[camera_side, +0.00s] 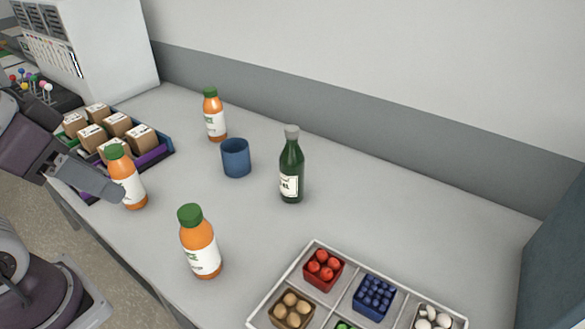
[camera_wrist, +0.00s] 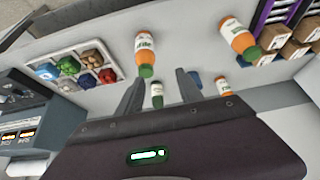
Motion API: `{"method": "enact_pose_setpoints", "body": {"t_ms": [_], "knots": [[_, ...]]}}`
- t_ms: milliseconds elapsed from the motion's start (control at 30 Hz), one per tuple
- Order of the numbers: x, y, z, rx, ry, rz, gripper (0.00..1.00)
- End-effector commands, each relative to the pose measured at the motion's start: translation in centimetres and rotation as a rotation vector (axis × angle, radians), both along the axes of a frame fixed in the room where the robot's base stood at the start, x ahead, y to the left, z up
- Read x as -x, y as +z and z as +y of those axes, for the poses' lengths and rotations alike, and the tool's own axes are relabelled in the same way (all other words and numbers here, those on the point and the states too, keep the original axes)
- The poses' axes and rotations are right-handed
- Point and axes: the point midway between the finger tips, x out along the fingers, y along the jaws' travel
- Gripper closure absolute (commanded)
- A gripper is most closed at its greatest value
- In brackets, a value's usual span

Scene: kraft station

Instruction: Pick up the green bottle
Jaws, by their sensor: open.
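The green bottle (camera_side: 291,168) stands upright on the grey table, with a grey cap and a white label. In the wrist view the green bottle (camera_wrist: 157,96) shows small in the gap between my fingers, beyond them. My gripper (camera_side: 108,188) is at the left of the side view, well apart from the green bottle, overlapping the lower part of an orange bottle. In the wrist view my gripper (camera_wrist: 160,77) has its two fingers spread, with nothing held between them.
Orange bottles with green caps stand at front (camera_side: 200,245), left (camera_side: 126,172) and back (camera_side: 214,117). A blue cup (camera_side: 236,160) is left of the green bottle. A divided tray (camera_side: 329,254) of produce lies front right; a crate (camera_side: 155,156) of boxes lies left. Table right of the green bottle is clear.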

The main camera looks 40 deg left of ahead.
Motion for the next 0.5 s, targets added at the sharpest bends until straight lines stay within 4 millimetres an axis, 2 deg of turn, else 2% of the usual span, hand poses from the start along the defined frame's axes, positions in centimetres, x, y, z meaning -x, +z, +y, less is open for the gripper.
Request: {"method": "enact_pose_setpoints", "body": {"t_ms": [33, 133, 167, 433, 500], "knots": [[0.00, 0.00, 0.00, 0.000, 0.000, 0.000, 0.44], [0.00, 0.00, 0.00, 0.000, 0.000, 0.000, 0.24], [0.00, 0.00, 0.00, 0.000, 0.000, 0.000, 0.23], [-0.02, 0.10, 0.00, 0.000, 0.000, -0.001, 0.23], [-0.09, 0.93, 0.00, 0.000, 0.000, -0.003, 0.23]]}}
